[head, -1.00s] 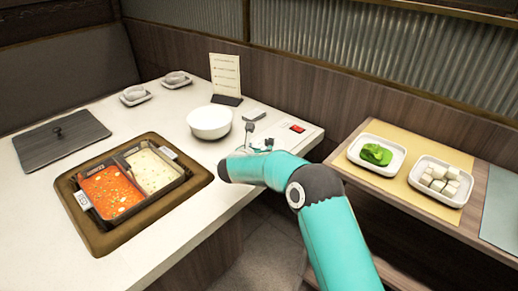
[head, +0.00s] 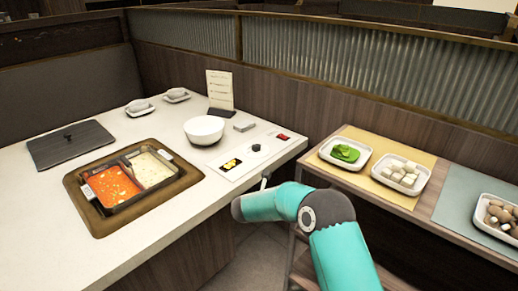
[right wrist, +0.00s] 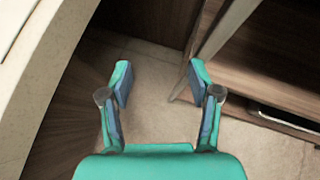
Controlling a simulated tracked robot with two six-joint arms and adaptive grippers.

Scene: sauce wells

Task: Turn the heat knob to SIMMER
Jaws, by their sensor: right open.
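The heat knob (head: 257,148) is a small dark knob on a pale round base, set in the control panel (head: 234,173) at the table's right end. Its pointer setting and the SIMMER mark are too small to read. A yellow and black display patch (head: 231,164) lies left of the knob. My right gripper (right wrist: 160,80) is open and empty in the right wrist view, above the floor beside the table. In the head view my right arm mostly hides it, below and apart from the knob. My left gripper is not in view.
A divided pot (head: 124,203) of red and pale broth sits in the table. A white bowl (head: 204,130) and a small grey box (head: 244,125) stand behind the panel, near a red switch (head: 284,137). A side shelf (head: 322,181) with food plates is at right.

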